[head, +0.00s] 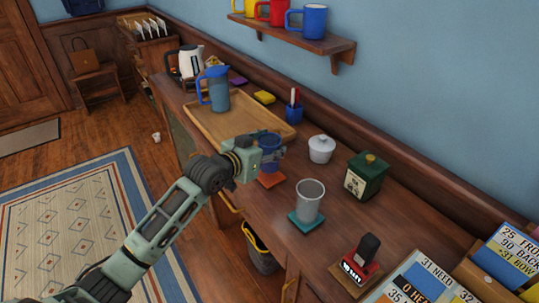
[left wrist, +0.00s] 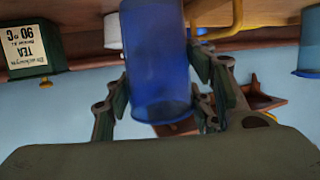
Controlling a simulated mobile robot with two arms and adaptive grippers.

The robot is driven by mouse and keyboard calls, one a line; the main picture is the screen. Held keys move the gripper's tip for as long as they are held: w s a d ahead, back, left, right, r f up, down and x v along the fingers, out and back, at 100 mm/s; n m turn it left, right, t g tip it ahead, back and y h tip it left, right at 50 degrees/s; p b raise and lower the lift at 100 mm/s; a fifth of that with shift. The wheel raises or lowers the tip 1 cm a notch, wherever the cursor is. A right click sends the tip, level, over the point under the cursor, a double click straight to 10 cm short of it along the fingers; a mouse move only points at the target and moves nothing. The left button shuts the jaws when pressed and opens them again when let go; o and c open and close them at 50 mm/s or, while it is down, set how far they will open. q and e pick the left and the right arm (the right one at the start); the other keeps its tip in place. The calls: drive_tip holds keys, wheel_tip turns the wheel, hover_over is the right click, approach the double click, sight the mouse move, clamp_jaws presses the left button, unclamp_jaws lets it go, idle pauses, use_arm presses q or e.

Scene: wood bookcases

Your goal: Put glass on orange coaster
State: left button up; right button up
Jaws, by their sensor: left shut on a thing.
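A blue glass (head: 269,141) is held upright by my left gripper (head: 266,155), whose fingers close around its sides. The glass fills the middle of the left wrist view (left wrist: 155,60), with the fingers on both sides of it. The orange coaster (head: 271,181) lies on the wooden counter right below the glass, partly hidden by it and the gripper. I cannot tell whether the glass bottom touches the coaster. My right gripper is not in view.
A wooden tray (head: 221,137) with a blue pitcher (head: 216,92) lies behind. A white lidded pot (head: 321,149) and a green tea tin (head: 365,176) stand near the wall.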

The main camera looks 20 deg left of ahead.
use_arm(q)
drive_tip(key=shift+f, duration=1.4)
drive_tip(key=o, duration=1.3)
drive_tip(key=shift+s+f, duration=0.1)
drive_tip(key=shift+r, duration=0.2)
drive_tip(key=shift+s+a, duration=0.1)
drive_tip(key=shift+s, duration=0.2)
drive_tip(key=v, duration=1.1)
drive_tip(key=shift+s+r, duration=0.1)
drive_tip(key=shift+s, duration=0.05)
